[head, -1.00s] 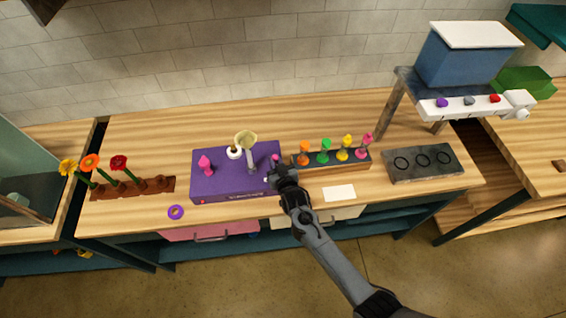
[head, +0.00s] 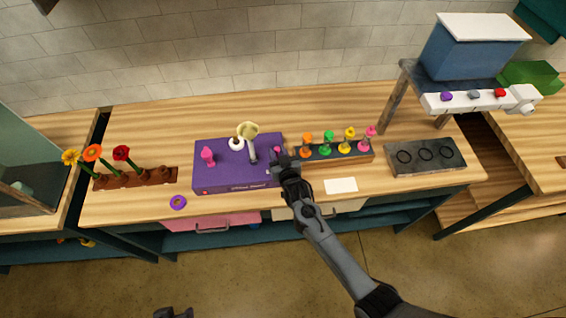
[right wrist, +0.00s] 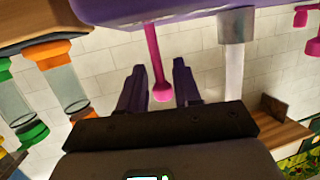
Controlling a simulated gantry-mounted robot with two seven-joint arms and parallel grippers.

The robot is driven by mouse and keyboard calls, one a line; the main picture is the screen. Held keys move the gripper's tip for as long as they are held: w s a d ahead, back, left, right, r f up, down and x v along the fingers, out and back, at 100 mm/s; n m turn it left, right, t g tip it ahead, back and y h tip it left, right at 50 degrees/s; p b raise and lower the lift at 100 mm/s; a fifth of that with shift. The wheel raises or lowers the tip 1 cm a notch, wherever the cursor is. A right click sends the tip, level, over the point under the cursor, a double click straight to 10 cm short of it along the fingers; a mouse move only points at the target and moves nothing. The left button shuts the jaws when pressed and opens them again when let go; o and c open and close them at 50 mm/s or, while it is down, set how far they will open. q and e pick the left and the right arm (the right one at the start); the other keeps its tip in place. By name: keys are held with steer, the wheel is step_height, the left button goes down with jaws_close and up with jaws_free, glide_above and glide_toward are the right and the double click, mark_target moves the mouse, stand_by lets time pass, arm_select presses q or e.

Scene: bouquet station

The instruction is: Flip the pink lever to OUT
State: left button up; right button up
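A purple box (head: 225,176) stands on the wooden counter. A pink lever (right wrist: 156,60) with a round tip sticks out from the box in the right wrist view. A bit of pink, likely the same lever, shows in the head view (head: 277,149) just beside my right gripper (head: 282,160). My right gripper (right wrist: 159,85) is open, with one finger on each side of the lever and a gap visible on both sides. The OUT marking cannot be read. A dark tip, likely my left gripper (head: 172,313), shows at the bottom edge of the head view.
A second pink piece (head: 208,155) and a pale lever (head: 251,150) are on the box. A rack of coloured vials (head: 335,155) stands close to its right. A purple ring (head: 178,202) and a white card (head: 341,185) lie near the counter's front.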

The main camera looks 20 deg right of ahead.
steer(key=v, duration=1)
steer(key=shift+r, duration=0.2)
steer(key=shift+w, duration=0.15)
